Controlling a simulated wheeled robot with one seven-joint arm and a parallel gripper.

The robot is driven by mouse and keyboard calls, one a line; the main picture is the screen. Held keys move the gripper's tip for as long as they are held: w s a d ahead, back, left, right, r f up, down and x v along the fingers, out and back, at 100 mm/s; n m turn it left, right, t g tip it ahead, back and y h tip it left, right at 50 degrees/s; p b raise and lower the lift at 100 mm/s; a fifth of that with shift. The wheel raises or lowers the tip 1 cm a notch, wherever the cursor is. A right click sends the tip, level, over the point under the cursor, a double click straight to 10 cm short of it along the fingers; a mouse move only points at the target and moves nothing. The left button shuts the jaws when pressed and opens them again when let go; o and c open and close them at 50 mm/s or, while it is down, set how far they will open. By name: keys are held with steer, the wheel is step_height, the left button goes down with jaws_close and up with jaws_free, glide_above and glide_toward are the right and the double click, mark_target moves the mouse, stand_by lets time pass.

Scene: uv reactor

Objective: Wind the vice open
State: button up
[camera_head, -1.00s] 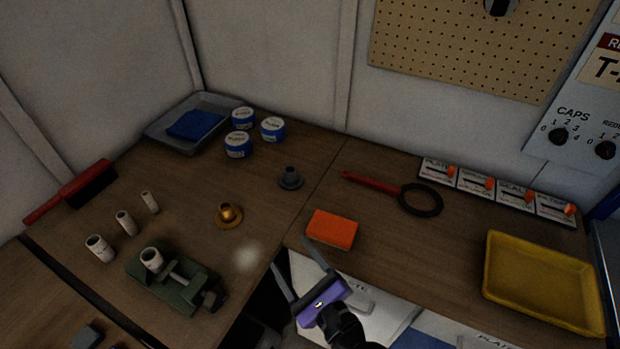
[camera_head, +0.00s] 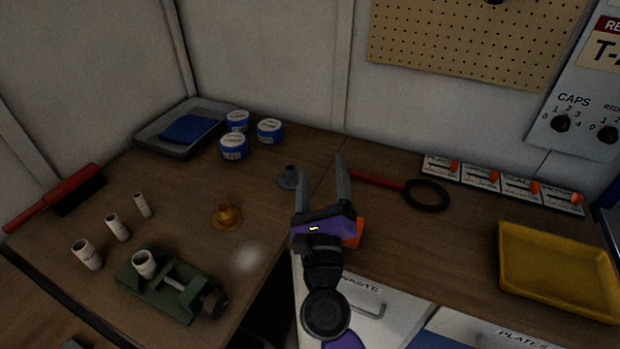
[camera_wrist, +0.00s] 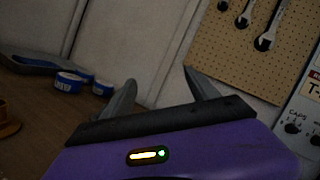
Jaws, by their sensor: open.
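The green vice (camera_head: 158,291) sits on the wooden bench at the lower left in the head view. A white labelled cylinder (camera_head: 144,263) stands at its jaws; I cannot tell how tightly it is held. The vice's screw and dark handle end (camera_head: 215,303) point to the right. My gripper (camera_head: 322,178) is open and empty, to the right of and beyond the vice, with its fingers pointing toward the back wall. In the wrist view its two fingers (camera_wrist: 160,90) stand apart with nothing between them. The vice is not in the wrist view.
Several white cylinders (camera_head: 117,228) stand left of the vice. A brass flanged part (camera_head: 227,216) and a grey one (camera_head: 289,177) stand beyond it. An orange block (camera_head: 353,233) is partly hidden by my gripper.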

steer(key=shift+r+m+h+b, duration=0.4)
steer(key=shift+r+m+h, duration=0.55)
steer(key=shift+h, duration=0.45)
